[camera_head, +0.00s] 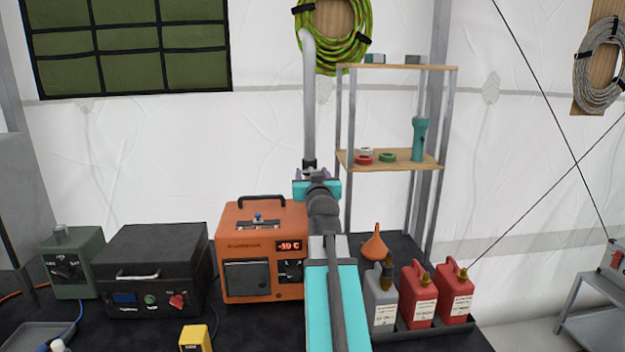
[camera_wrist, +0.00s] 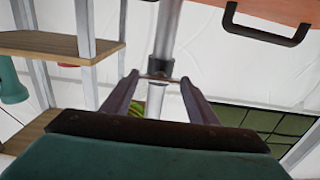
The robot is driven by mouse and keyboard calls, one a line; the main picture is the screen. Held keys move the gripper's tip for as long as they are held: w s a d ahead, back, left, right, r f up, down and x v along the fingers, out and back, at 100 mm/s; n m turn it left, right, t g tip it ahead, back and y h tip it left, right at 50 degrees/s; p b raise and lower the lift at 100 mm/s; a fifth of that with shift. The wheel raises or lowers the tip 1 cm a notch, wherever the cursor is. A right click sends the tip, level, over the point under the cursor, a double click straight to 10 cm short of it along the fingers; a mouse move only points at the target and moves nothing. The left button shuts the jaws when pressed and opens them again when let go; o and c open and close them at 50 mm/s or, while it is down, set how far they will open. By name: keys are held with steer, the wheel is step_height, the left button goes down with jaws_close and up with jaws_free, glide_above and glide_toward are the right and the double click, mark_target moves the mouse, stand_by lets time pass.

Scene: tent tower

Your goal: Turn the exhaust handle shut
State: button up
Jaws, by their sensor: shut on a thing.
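The exhaust pipe (camera_head: 309,100) is a grey upright tube with a bent top, behind the orange heater (camera_head: 262,250). It also shows between my fingers in the wrist view (camera_wrist: 164,40). The exhaust handle (camera_wrist: 158,77) is a thin bar lying across the pipe at a collar. My gripper (camera_wrist: 159,79) is shut on the handle, with one fingertip at each side of the pipe. In the head view my gripper (camera_head: 311,172) is at the pipe's lower part, and my wrist hides most of the handle there.
A black case (camera_head: 150,270) and a green box (camera_head: 72,262) stand left of the heater. A wooden shelf (camera_head: 385,160) stands close on the right. An orange funnel (camera_head: 375,245), a grey can (camera_head: 381,300) and two red cans (camera_head: 418,295) stand at the lower right.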

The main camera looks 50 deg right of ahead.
steer(key=o, duration=1)
steer(key=shift+o, duration=0.2)
steer(key=b+v, duration=1.3)
steer(key=b, duration=0.3)
steer(key=shift+s+a+b, duration=0.2)
steer(key=shift+s+b, duration=0.1)
stand_by(0.4)
stand_by(0.6)
